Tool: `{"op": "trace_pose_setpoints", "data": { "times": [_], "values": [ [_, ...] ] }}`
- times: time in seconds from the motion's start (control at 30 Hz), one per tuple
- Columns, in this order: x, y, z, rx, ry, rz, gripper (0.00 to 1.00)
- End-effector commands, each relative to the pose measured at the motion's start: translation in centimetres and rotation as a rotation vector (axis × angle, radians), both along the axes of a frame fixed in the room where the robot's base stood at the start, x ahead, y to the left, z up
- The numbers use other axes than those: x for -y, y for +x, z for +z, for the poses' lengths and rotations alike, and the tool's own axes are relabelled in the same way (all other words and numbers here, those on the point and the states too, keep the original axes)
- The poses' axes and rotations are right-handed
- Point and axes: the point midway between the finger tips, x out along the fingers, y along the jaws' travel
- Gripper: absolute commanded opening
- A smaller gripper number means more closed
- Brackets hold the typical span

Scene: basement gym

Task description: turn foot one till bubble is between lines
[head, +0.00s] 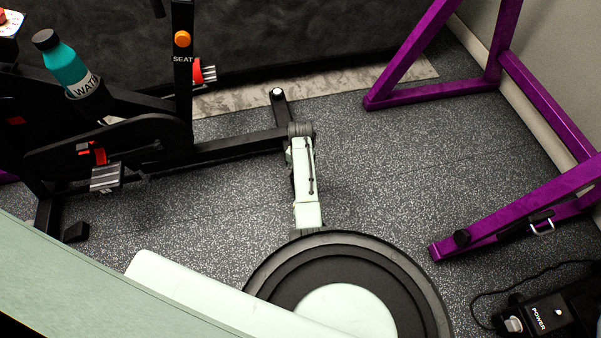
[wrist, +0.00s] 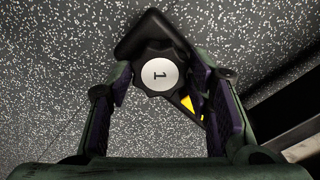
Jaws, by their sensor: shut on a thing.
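Foot one is a black lobed knob with a white cap marked "1" (wrist: 159,74), centred in the wrist view. In the head view my pale green arm covers the gripper and this foot. The exercise bike (head: 236,147) stands at the left, its rear crossbar partly under my arm. Neither the bubble nor its lines can be made out.
Another foot with a white cap (head: 277,92) is at the crossbar's far end. A purple frame (head: 435,95) stands on the right, and a black box marked "POWER" (head: 540,318) with a cable lies lower right. Speckled floor (head: 385,165) between is clear.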

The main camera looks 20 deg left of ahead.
Motion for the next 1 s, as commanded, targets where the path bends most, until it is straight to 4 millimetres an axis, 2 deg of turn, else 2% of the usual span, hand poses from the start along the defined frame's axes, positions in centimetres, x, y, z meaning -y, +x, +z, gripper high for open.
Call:
{"op": "trace_pose_setpoints", "data": {
  "times": [0.7,1.0],
  "values": [
    [0.09,-0.06,0.06,-0.003,-0.002,0.519,0.18],
    [0.03,-0.08,0.00,-0.003,-0.001,0.652,0.18]
  ]
}}
